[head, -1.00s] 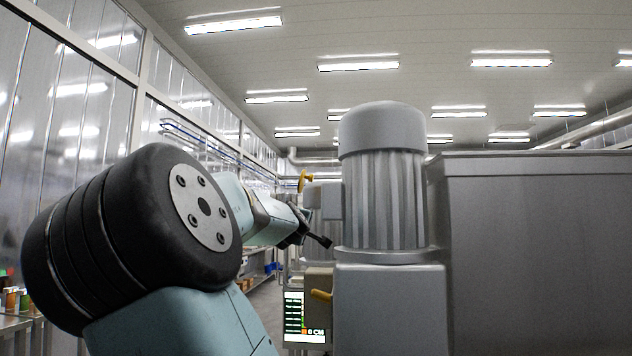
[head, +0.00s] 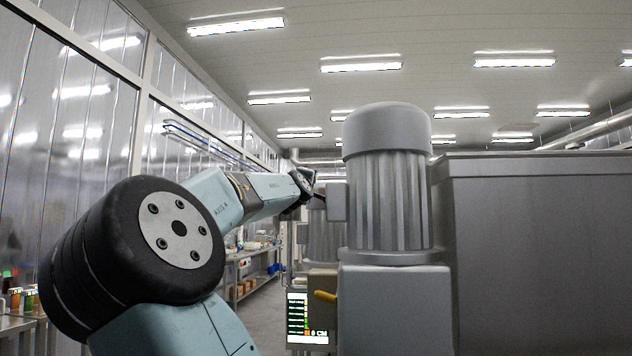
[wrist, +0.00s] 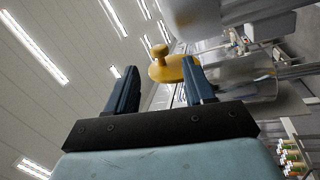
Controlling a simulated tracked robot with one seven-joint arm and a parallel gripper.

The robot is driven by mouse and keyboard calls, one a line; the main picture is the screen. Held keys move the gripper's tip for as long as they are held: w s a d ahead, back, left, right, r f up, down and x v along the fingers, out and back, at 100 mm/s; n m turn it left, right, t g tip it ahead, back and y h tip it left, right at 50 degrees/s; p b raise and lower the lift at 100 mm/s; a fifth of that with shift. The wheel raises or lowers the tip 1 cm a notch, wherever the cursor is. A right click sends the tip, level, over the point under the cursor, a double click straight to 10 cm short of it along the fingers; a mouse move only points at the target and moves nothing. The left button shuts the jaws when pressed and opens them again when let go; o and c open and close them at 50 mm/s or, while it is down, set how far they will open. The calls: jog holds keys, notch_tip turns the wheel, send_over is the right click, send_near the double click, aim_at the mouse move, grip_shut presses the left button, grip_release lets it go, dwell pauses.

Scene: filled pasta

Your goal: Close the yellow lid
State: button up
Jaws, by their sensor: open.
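The yellow lid (wrist: 178,70) shows in the wrist view as a round disc with a small knob, beyond my fingers and near the right one. I cannot tell whether it touches a finger. My gripper (wrist: 159,68) is open, its two dark fingers apart, with nothing held between them. In the head view my gripper (head: 318,196) is small and dark at the end of my arm, left of the grey motor. In that view I cannot make out the lid, which seems hidden by my arm or the machine.
A ribbed grey motor (head: 387,180) stands close to the right of my arm, with a large steel tank (head: 545,250) beside it. A lit display (head: 306,318) and a yellow handle (head: 324,296) are below. An aisle (head: 262,325) lies open left of the display.

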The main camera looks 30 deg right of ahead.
jog(key=shift+x, duration=4.1)
jog(key=shift+c, duration=0.5)
grip_shut()
